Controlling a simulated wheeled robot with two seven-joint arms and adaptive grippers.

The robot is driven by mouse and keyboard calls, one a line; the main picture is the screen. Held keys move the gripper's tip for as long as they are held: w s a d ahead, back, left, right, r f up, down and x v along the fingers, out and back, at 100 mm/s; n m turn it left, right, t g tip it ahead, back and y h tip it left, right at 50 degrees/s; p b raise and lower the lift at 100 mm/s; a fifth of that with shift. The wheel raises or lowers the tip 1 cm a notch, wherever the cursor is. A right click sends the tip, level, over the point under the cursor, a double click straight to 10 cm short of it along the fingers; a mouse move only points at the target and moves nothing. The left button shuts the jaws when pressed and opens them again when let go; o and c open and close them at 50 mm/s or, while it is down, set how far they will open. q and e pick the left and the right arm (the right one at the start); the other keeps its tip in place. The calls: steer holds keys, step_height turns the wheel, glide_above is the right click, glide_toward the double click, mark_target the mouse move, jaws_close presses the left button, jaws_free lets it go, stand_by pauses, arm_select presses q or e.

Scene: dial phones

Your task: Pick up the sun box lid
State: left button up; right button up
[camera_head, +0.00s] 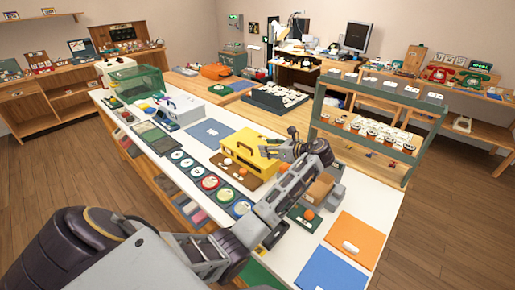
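A yellow box (241,148) with a dark handle on its front stands on the white counter (205,148) near the middle of the view. No sun mark can be made out, so I cannot tell for sure whether this is the sun box or where its lid ends. My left gripper (279,142) is at the box's upper right end, with its fingers spread and pointing left toward it. I see nothing between the fingers, and contact with the box cannot be told. My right gripper is not in view.
A green shelf rack (318,107) with small pots stands behind my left gripper. Round dishes (210,182) line the counter's front edge. An orange mat (356,240) and a blue mat (330,272) lie at the near right. A blue sheet (209,132) lies left of the yellow box.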

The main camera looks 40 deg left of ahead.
arm_select(q)
steer(key=shift+s+r, duration=0.1)
steer(key=shift+a, duration=0.2)
steer(key=shift+a+f, duration=0.35)
steer(key=shift+a, duration=0.25)
glide_above(254, 157)
steer(key=d, duration=0.1)
steer(key=shift+d+f, duration=0.2)
steer(key=shift+f, duration=0.85)
steer(key=shift+a+f, duration=0.25)
steer(key=shift+a, duration=0.45)
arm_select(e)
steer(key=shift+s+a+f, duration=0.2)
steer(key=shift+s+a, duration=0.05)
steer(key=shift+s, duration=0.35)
